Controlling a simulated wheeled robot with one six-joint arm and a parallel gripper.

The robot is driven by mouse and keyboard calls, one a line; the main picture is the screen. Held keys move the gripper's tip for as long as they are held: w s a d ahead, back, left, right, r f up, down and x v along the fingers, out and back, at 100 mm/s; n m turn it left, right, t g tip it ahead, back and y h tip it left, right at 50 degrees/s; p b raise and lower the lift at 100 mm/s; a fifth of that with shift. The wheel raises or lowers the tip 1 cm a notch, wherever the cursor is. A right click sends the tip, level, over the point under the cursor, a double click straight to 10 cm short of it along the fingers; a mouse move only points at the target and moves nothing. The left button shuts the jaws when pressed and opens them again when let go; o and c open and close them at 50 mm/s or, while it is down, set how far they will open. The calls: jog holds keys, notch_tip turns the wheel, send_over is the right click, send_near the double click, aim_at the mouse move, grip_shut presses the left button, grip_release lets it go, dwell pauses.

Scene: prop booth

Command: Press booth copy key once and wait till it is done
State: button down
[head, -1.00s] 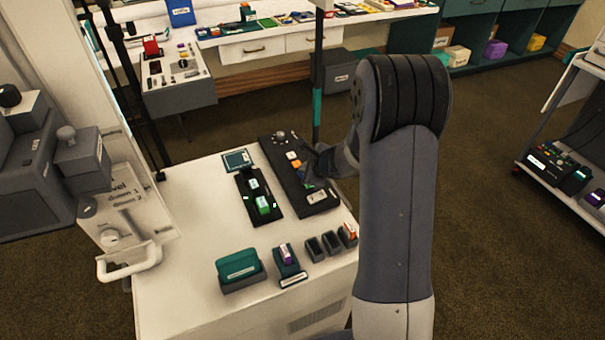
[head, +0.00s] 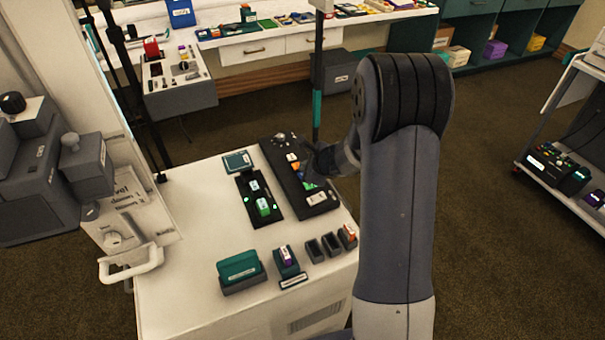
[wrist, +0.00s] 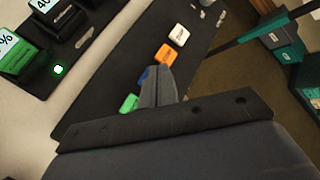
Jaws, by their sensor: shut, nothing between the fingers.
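The dark key panel (head: 282,152) lies on the white booth counter. In the wrist view it carries a white key (wrist: 179,35), an orange key (wrist: 166,54), a blue key (wrist: 143,74) and a green key (wrist: 129,103). The key lettering is too small to read, so I cannot tell which is the copy key. My gripper (wrist: 157,72) is shut and empty, with its tips over the blue key and partly hiding it. I cannot tell whether they touch it. In the head view, my gripper (head: 312,168) is over the panel's right side.
A black holder (head: 253,208) with green-lit lamps stands left of the panel; one lamp (wrist: 58,69) glows in the wrist view. A teal box (head: 240,268) and small dark bins (head: 330,243) stand nearer. A grey machine (head: 88,165) stands at the left.

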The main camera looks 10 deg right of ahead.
notch_tip(320, 180, up, 5)
jog(key=p, duration=0.4)
dwell(0.8)
jog(key=shift+f+b, duration=0.55)
jog(key=shift+f, duration=0.2)
jog(key=shift+r+p, duration=0.4)
jog(key=shift+p, duration=0.8)
notch_tip(320, 180, up, 4)
jog(key=p, duration=0.3)
jog(key=shift+r, duration=0.25)
